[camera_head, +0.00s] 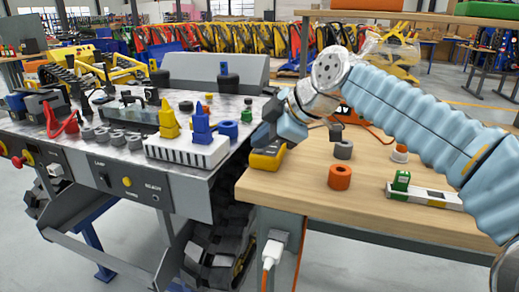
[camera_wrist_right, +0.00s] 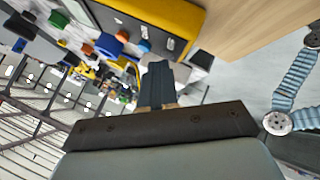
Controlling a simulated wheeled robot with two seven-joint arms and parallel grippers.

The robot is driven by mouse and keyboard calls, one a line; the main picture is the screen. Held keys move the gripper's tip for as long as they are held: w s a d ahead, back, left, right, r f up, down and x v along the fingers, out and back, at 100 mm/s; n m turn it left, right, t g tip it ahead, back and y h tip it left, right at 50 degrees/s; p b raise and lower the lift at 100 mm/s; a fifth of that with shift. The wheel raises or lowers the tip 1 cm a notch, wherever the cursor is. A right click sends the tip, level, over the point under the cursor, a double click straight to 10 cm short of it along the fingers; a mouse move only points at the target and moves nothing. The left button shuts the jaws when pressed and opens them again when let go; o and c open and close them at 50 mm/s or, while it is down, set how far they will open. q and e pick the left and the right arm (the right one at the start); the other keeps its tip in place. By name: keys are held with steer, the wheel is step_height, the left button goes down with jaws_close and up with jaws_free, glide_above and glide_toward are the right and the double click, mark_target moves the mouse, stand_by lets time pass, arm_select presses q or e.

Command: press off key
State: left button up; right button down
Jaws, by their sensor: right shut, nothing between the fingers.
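A yellow device with a dark face (camera_head: 267,160) lies at the left edge of the wooden table, below my right gripper (camera_head: 262,137). In the right wrist view a yellow-edged dark panel (camera_wrist_right: 190,28) with small light marks shows beyond the fingers. My right gripper is shut and empty, its two dark fingers together (camera_wrist_right: 157,85). In the wrist view the fingertips appear just below the panel; I cannot tell whether they touch it. I cannot make out a key marked off. My left gripper is not in view.
A grey tracked carrier (camera_head: 130,170) stands close on the left, with yellow and blue pieces on a white block (camera_head: 187,150). The table's front is mostly clear.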

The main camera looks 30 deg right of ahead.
steer(key=shift+r, duration=0.1)
steer(key=shift+r+p, duration=0.65)
steer(key=shift+r, duration=0.05)
step_height(320, 180, up, 5)
steer(key=p, duration=0.4)
stand_by(0.9)
